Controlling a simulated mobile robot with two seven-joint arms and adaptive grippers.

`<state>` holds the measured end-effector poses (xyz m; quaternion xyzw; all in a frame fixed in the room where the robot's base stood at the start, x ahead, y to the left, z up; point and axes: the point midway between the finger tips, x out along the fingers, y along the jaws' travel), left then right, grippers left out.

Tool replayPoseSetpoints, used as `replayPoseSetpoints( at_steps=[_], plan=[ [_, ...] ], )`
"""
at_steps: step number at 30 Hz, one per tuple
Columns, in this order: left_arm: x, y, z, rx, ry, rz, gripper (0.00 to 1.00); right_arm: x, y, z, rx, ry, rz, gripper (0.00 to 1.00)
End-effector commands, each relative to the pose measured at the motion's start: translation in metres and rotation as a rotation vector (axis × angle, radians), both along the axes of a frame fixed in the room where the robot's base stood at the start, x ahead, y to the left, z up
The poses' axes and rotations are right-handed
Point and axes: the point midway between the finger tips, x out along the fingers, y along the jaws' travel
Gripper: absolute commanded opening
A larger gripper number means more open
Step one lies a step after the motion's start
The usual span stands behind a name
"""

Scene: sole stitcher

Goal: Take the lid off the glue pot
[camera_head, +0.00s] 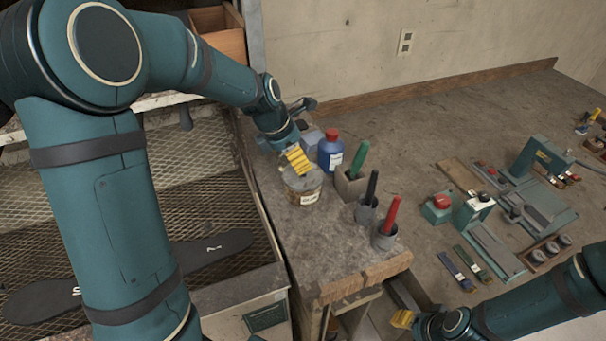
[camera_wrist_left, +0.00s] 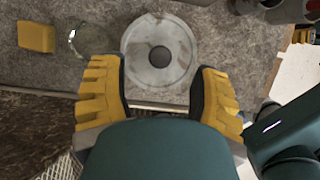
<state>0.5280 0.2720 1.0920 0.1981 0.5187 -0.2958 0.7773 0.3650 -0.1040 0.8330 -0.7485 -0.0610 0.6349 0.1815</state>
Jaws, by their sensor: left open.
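The glue pot (camera_head: 306,196) is a squat round container with a pale label, standing on the bench top near its left edge. Its round grey lid (camera_wrist_left: 182,50) is on it and shows from above in the left wrist view, with a dark round knob (camera_wrist_left: 160,57) at its centre. My left gripper (camera_head: 297,158) is over the pot and hides part of its top. In the left wrist view its yellow fingers are spread apart, empty, on either side of the lid's near edge. My right gripper (camera_head: 402,319) is low at the bench's front end, partly hidden.
A blue bottle with a red cap (camera_head: 330,152) stands close behind the pot. Green, black and red-handled tools (camera_head: 391,213) stand in holders to its right.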

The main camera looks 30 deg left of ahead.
Motion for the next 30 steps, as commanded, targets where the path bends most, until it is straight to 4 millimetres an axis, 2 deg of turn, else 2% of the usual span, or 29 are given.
replayPoseSetpoints(
  at_steps=[10, 18, 19, 24, 30],
  plan=[
    [0.010, -0.010, -0.044, -0.001, 0.003, 0.001, 0.62, -0.002, 0.001, -0.013, 0.001, 0.006, 0.004, 0.47],
    [0.012, -0.012, -0.046, -0.001, 0.001, 0.001, 0.62, -0.003, 0.001, -0.012, 0.001, 0.006, 0.006, 0.47],
    [0.012, -0.011, -0.046, 0.000, 0.002, 0.001, 0.57, -0.003, 0.001, -0.012, 0.001, 0.006, 0.006, 0.47],
    [0.012, -0.011, -0.046, 0.000, 0.002, 0.001, 0.00, -0.003, 0.001, -0.012, 0.001, 0.006, 0.006, 0.47],
    [0.012, -0.011, -0.046, -0.001, 0.001, 0.000, 0.00, -0.003, 0.001, -0.012, 0.001, 0.006, 0.006, 0.47]
  ],
)
